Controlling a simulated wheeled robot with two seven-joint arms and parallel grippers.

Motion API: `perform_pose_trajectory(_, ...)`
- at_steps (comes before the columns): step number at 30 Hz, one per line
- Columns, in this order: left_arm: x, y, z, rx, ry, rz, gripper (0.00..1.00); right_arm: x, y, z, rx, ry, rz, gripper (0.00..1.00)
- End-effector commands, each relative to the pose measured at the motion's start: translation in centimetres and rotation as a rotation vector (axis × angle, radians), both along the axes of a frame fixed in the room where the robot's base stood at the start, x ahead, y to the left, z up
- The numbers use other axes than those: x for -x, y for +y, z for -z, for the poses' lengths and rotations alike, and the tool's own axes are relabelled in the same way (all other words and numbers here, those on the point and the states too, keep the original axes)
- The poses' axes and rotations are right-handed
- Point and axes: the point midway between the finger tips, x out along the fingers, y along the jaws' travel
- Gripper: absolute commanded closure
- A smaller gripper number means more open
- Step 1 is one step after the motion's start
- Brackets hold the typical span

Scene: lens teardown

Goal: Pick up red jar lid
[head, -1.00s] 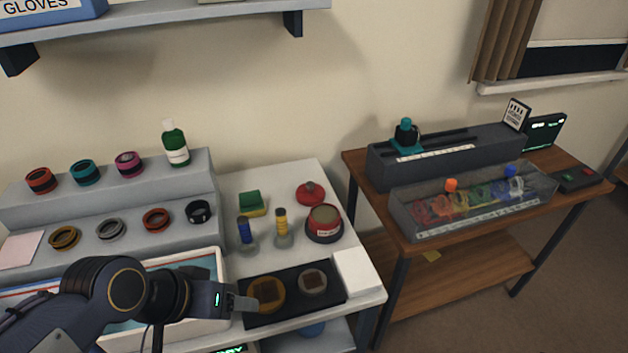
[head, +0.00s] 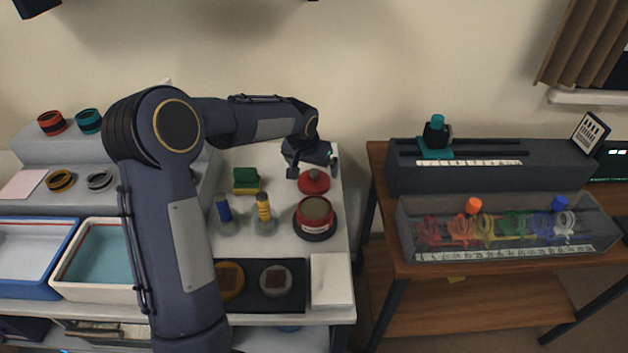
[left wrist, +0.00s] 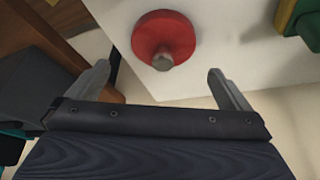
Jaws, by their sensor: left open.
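The red jar lid (head: 314,182) lies on the white table behind the open red jar (head: 315,217), with its knob up. My left gripper (head: 313,172) is at the lid, its arm reaching across the table from the front. In the left wrist view the red lid (left wrist: 164,38) with its grey knob (left wrist: 162,62) shows just beyond and between the two spread fingers of the left gripper (left wrist: 160,85). The fingers are apart from the lid and hold nothing. My right gripper is not in view.
A green and yellow sponge (head: 246,180) lies left of the lid. Blue (head: 224,212) and yellow (head: 264,210) handled tools stand in holders in front of it. A black mat (head: 257,297) lies at the front. A wooden table (head: 385,215) stands to the right, across a gap.

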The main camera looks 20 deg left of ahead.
Motion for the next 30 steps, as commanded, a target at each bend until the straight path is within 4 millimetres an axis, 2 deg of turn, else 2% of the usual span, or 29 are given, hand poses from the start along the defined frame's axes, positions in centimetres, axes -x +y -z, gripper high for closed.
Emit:
perform_pose_trajectory(12,-2.2,0.5,5.0,0.001,0.002,-0.001,0.00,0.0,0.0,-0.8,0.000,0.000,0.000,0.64)
perform_pose_trajectory(21,-2.4,0.5,5.4,0.001,0.000,-0.001,0.00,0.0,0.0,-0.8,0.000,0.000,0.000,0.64)
perform_pose_trajectory(30,-2.4,0.5,5.4,0.001,0.000,-0.001,0.38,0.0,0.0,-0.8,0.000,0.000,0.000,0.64)
